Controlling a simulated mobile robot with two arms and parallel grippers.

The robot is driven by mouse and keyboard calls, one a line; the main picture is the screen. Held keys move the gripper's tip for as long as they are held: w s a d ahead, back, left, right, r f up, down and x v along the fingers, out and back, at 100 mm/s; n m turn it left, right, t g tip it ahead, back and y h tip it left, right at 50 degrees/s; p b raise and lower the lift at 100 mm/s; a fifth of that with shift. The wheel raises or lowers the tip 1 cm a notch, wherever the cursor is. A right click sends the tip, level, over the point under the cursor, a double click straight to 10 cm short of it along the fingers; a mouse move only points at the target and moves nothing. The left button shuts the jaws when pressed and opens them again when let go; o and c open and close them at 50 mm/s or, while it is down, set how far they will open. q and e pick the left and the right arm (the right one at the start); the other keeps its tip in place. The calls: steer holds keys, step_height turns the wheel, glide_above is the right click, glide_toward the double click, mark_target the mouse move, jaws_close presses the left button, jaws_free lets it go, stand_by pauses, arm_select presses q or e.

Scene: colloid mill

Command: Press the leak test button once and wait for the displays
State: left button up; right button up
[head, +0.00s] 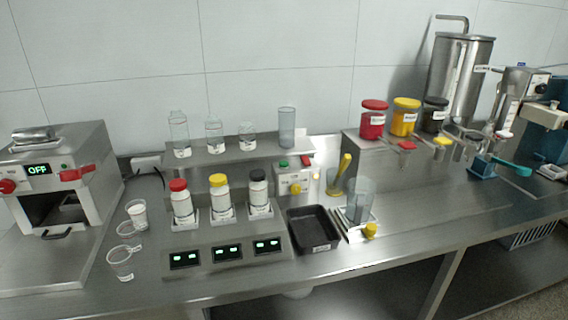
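A small pale control box (293,184) stands behind the black tray, with a green button (283,164) on top and a red part at its right. Its label is too small to read, so I cannot tell if this is the leak test button. A steel console at the front carries three lit displays, left (185,260), middle (228,252) and right (267,246); their green characters are too small to read. Behind them, bottles with red (182,203), yellow (220,198) and black (258,192) caps stand upright on separate pads. Neither gripper is in view.
A machine with an "OFF" display (38,170) stands at the left. Clear cups (120,263) stand near the front left. A black tray (313,229) and a clear beaker (360,200) are right of the console. Coloured jars (405,117) stand on a raised shelf.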

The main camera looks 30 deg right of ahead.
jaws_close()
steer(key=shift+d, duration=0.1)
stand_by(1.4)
